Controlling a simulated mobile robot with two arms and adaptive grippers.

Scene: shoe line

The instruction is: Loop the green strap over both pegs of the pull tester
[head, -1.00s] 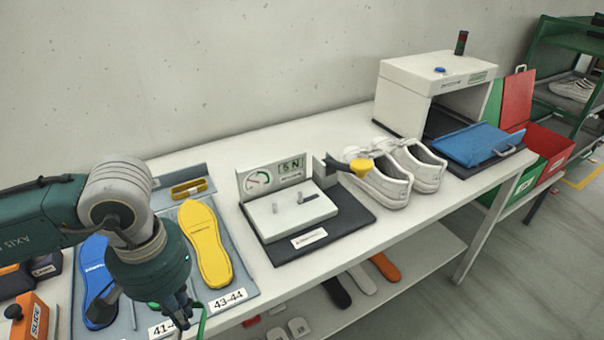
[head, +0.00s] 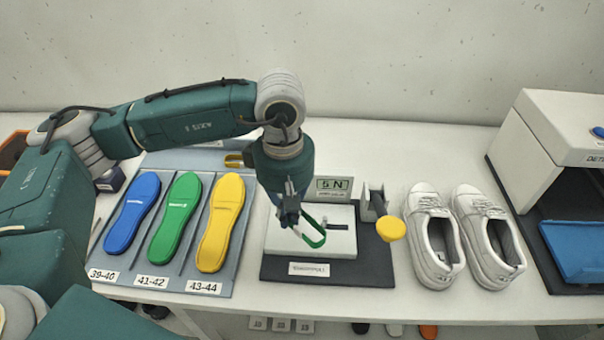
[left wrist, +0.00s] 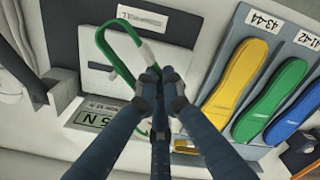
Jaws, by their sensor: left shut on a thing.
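My left gripper (head: 290,218) is shut on the green strap (head: 314,238) above the white block of the pull tester (head: 345,246). The strap hangs out as an open loop toward the front right of the jaws. In the left wrist view the shut fingers (left wrist: 160,88) pinch one end of the strap (left wrist: 112,60), and its bend reaches over the tester. A dark slot with a small peg (head: 338,224) shows right of the strap. The other peg is hidden behind the gripper or strap. I cannot tell whether the loop is around a peg. My right gripper is out of view.
Blue, green and yellow insoles (head: 220,224) lie in a grey tray at left. A bracket with a yellow knob (head: 391,229) stands at the tester's right. White shoes (head: 433,240) and a white box machine (head: 560,130) are further right. The bench front is clear.

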